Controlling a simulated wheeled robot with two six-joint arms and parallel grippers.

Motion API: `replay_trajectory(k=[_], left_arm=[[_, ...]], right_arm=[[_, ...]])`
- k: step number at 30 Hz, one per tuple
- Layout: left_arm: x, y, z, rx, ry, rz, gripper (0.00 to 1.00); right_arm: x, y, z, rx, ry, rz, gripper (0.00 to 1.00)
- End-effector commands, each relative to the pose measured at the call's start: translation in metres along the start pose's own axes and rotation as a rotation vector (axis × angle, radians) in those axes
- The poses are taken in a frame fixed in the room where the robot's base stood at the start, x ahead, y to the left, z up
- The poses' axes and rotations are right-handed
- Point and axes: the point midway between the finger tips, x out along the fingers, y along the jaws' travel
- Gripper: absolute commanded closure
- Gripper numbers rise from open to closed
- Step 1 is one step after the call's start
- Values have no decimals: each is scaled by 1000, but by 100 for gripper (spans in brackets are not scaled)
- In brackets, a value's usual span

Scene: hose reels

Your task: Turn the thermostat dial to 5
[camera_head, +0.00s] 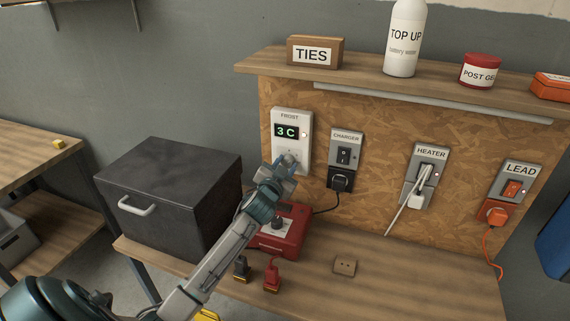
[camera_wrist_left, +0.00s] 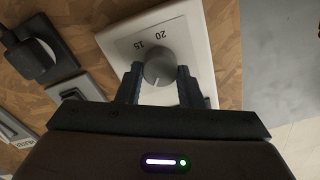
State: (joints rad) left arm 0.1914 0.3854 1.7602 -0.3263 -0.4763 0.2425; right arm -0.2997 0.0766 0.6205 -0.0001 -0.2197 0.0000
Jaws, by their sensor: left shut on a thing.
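The white thermostat (camera_head: 304,127), labelled FROST, is on the wooden wall panel, and its display (camera_head: 287,132) reads "3 C" in green. It also shows upside down in the left wrist view (camera_wrist_left: 194,38). Its grey dial (camera_wrist_left: 160,67) sits between the fingers of my left gripper (camera_wrist_left: 160,85), which is shut on it. A pale pointer line shows on the dial, and the numbers 15 and 20 are printed beside it; other numbers are hidden. In the head view my left gripper (camera_head: 286,168) covers the thermostat's lower part. My right gripper is not in view.
The CHARGER switch (camera_head: 345,153) with a black plug (camera_head: 341,179) is right of the thermostat. HEATER (camera_head: 429,164) and LEAD (camera_head: 519,179) switches are further right. A black box (camera_head: 165,190) and red charger (camera_head: 285,238) stand on the bench below. A shelf (camera_head: 460,88) overhangs above.

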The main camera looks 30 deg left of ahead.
Motion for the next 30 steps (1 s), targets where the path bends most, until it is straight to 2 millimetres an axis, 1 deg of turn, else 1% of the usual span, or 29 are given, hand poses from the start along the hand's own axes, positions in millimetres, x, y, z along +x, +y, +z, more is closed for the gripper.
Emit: replay_trajectory(k=[6, 10, 27, 28, 29, 30], left_arm=[[0, 0, 0, 111, -1, 0, 89], [0, 1, 0, 150, -1, 0, 89], [0, 1, 1, 179, 0, 1, 89], [0, 1, 1, 179, -1, 1, 61], [0, 1, 1, 178, -1, 1, 55], [0, 1, 1, 178, -1, 1, 47]], right_arm=[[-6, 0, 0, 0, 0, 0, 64], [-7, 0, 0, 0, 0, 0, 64], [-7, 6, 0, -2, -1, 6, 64], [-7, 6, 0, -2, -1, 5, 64], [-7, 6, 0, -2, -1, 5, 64], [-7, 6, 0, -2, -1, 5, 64]])
